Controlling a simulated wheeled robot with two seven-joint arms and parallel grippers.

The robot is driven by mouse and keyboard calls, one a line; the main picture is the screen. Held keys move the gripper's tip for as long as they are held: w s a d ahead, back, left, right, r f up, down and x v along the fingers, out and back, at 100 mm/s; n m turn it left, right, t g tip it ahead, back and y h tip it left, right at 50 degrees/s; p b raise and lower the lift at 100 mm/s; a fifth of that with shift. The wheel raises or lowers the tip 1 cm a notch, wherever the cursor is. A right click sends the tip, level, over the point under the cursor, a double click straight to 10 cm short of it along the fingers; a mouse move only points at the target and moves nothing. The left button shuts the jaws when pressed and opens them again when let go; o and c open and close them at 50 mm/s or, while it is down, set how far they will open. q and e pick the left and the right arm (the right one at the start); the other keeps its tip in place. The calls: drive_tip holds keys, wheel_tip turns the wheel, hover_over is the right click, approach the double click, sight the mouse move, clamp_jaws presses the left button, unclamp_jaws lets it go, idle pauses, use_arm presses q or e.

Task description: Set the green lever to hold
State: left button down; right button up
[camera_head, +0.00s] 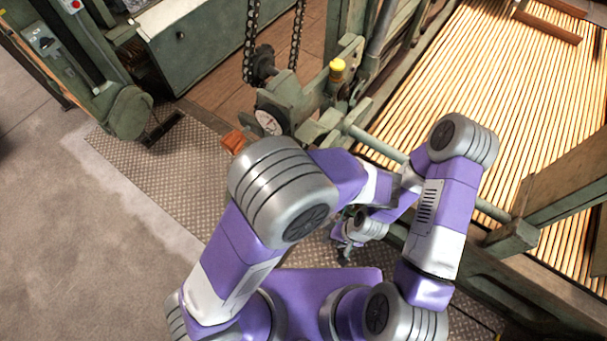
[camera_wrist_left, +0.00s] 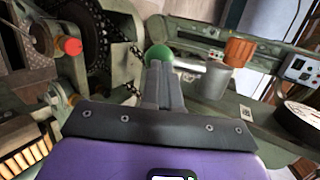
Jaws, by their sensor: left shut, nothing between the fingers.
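The green lever shows as a round green knob (camera_wrist_left: 158,54) in the left wrist view. My left gripper (camera_wrist_left: 160,68) is shut and empty, its fingertips at the knob's lower edge in the picture. I cannot tell whether they touch it. The fingers hide the lever's shaft, and no hold marking is readable. In the head view I cannot make out the green knob, and my left arm covers much of that area. My right gripper (camera_head: 344,247) is low in the middle of the head view, over the tread plate; its fingers are too small to judge.
A yellow knob (camera_head: 337,69), a round gauge (camera_head: 268,122) and hanging chains (camera_head: 251,40) are on the machine ahead. A bed of slats (camera_head: 490,75) lies right. In the left wrist view are a red knob (camera_wrist_left: 72,46) and a grey cylinder (camera_wrist_left: 207,79). Open floor (camera_head: 80,245) lies left.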

use_arm(q)
drive_tip(key=shift+f, duration=0.1)
idle(0.6)
wheel_tip(320, 180, up, 10)
drive_tip(key=p, duration=0.1)
drive_tip(key=shift+p, duration=0.4)
